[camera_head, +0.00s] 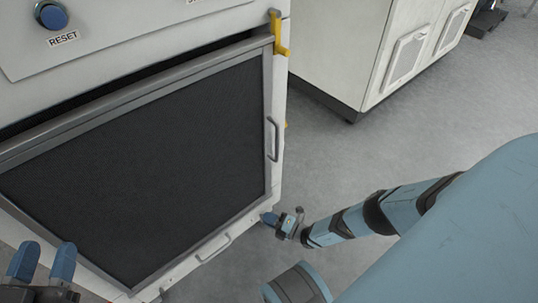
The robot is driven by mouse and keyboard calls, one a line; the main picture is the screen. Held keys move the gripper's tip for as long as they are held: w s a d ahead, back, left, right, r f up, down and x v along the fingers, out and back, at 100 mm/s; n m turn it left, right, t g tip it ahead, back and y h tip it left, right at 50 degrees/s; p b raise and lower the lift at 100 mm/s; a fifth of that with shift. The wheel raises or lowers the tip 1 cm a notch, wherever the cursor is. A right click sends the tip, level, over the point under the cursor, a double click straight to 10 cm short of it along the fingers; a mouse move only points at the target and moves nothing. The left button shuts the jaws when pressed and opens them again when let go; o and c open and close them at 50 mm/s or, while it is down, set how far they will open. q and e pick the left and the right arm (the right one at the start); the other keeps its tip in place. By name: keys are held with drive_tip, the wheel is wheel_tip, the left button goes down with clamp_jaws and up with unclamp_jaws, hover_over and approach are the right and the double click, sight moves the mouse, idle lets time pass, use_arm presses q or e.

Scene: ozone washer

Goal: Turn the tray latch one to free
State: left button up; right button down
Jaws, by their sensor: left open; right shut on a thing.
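The dark tray (150,150) with a grey frame fills the left of the head view. A yellow latch (279,36) stands at its far right corner, and no gripper is on it. My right gripper (271,219) is at the tray's near right corner. Its blue fingers are shut on a small part there, apparently another tray latch, which they mostly hide. My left gripper (42,264) is open and empty at the lower left, its two blue fingertips apart, in front of the tray's near left side.
Metal handles are on the right side (272,139) and near side (213,249) of the machine. A panel with a blue RESET button (51,15) lies beyond the tray. A white cabinet (360,50) stands at the back right. Grey floor (340,155) is clear between.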

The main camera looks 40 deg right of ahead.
use_arm(q)
drive_tip(key=shift+r, duration=0.1)
use_arm(e)
drive_tip(key=c, duration=1.1)
unclamp_jaws()
use_arm(q)
drive_tip(key=shift+s+d+n+p, duration=0.3)
drive_tip(key=shift+n+p, duration=0.4)
drive_tip(key=shift+p, duration=0.15)
use_arm(e)
drive_tip(key=shift+v, duration=6.9)
use_arm(q)
drive_tip(key=shift+a+f+y, duration=0.15)
drive_tip(key=shift+f+y, duration=0.1)
drive_tip(key=shift+y, duration=0.05)
use_arm(e)
drive_tip(key=shift+a, duration=0.1)
